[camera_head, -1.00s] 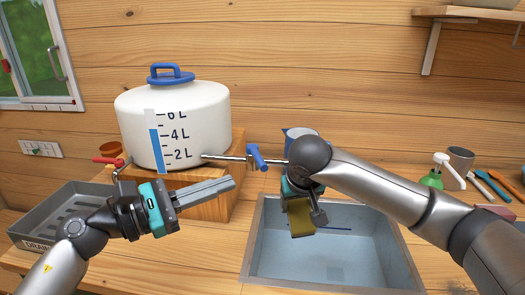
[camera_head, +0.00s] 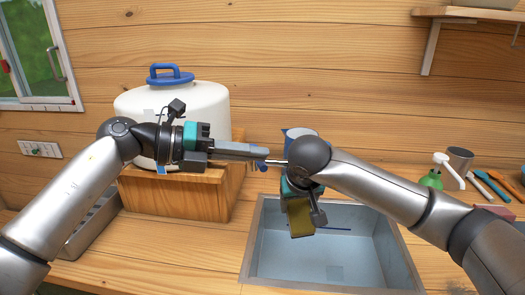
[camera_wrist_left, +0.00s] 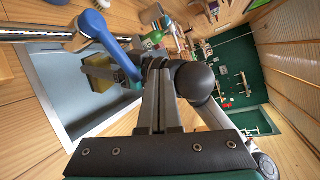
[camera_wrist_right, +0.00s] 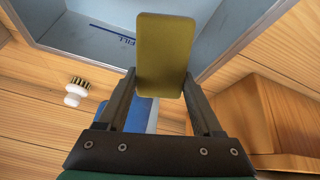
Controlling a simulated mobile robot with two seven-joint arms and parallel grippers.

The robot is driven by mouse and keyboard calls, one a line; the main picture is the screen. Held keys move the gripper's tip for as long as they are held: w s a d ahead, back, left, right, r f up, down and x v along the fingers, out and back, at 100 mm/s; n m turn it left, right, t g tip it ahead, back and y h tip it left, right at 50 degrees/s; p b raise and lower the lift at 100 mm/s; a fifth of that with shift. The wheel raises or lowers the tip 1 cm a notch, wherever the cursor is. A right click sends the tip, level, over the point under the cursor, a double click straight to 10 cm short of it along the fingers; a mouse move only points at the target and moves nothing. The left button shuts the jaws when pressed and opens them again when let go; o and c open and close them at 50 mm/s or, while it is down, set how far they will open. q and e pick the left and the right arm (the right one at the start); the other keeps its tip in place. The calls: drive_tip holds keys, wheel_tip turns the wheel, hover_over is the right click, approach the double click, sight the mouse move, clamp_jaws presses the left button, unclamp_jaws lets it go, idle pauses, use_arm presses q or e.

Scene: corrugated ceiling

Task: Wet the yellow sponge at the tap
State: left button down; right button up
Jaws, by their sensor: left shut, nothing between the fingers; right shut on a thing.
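The yellow sponge (camera_head: 301,222) hangs over the sink (camera_head: 330,268), shut in my right gripper (camera_head: 299,204); it also shows between the fingers in the right wrist view (camera_wrist_right: 163,55). The tap is a metal pipe from the white tank (camera_head: 190,98) with a blue lever (camera_head: 262,165). The lever shows larger in the left wrist view (camera_wrist_left: 100,35). My left gripper (camera_head: 267,153) is shut and empty, its tips close by the lever; I cannot tell if they touch. The right arm hides the tap's outlet. I see no water running.
The tank stands on a wooden block (camera_head: 190,200). A grey drain tray (camera_head: 95,225) is at left, partly behind my left arm. A green soap bottle (camera_head: 432,180), a grey cup (camera_head: 461,158) and several tools lie at right. A blue jug-like object is partly hidden behind my right arm.

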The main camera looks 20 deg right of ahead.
use_arm(q)
wheel_tip(320, 180, up, 6)
drive_tip(key=w+n+t+y, duration=0.1)
drive_tip(key=n+y, duration=0.2)
drive_tip(key=n, duration=0.9)
drive_tip(key=w+n+y, duration=0.2)
drive_tip(key=n+y, duration=0.1)
drive_tip(key=n, duration=0.8)
drive_tip(key=shift+s+d+f, duration=0.1)
drive_tip(key=shift+d+f, duration=0.45)
drive_tip(key=shift+f, duration=0.7)
drive_tip(key=shift+s+d+f, duration=0.1)
drive_tip(key=shift+d+f, duration=0.4)
drive_tip(key=shift+f, duration=0.8)
drive_tip(key=shift+d+f, duration=0.55)
drive_tip(key=shift+f, duration=0.7)
